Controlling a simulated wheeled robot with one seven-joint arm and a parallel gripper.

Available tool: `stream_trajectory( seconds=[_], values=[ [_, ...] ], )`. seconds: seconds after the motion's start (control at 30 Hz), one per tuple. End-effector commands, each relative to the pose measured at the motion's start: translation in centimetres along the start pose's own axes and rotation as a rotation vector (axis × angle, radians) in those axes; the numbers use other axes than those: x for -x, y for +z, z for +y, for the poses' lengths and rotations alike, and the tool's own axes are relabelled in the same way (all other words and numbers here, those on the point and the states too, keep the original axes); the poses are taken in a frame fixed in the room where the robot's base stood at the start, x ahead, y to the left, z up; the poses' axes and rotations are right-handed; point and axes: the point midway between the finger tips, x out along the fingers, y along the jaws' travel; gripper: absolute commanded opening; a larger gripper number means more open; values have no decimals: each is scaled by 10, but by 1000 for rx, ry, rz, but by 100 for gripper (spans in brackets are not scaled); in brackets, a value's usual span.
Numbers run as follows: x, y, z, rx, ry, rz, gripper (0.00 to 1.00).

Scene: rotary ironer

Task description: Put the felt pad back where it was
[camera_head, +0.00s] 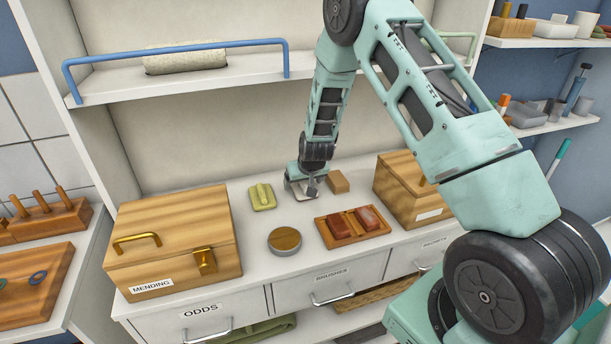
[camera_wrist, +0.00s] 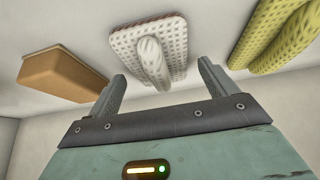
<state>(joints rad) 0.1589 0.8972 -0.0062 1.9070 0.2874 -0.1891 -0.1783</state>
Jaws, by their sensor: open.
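Two pads with raised grips lie on the white counter (camera_head: 200,302), and I cannot tell which is the felt pad. A white waffle-textured pad (camera_wrist: 150,45) is ahead of my gripper (camera_wrist: 162,75); its grip lines up between the open fingers, with no clear contact. In the head view my gripper (camera_head: 308,191) is low over the counter and mostly hides this pad. A yellow-green pad (camera_head: 262,196) lies to its left; it also shows at the right of the wrist view (camera_wrist: 282,38). A plain brown block (camera_head: 338,181) sits just right of my gripper.
A round wooden-topped tin (camera_head: 284,240) and a tray (camera_head: 352,243) with two reddish blocks are in front. A MENDING box (camera_head: 175,235) stands left, another wooden box (camera_head: 405,190) right. The shelf above, with a blue rail (camera_head: 180,49), holds a pale roll (camera_head: 186,58).

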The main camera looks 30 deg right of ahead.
Motion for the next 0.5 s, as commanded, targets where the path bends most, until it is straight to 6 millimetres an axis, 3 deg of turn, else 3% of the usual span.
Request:
stream_trajectory(
  seconds=[0.17, 0.5],
  values=[
    [21, -1, 0, 1, -1, 3, 85],
    [86, -1, 0, 0, -1, 4, 85]
  ],
)
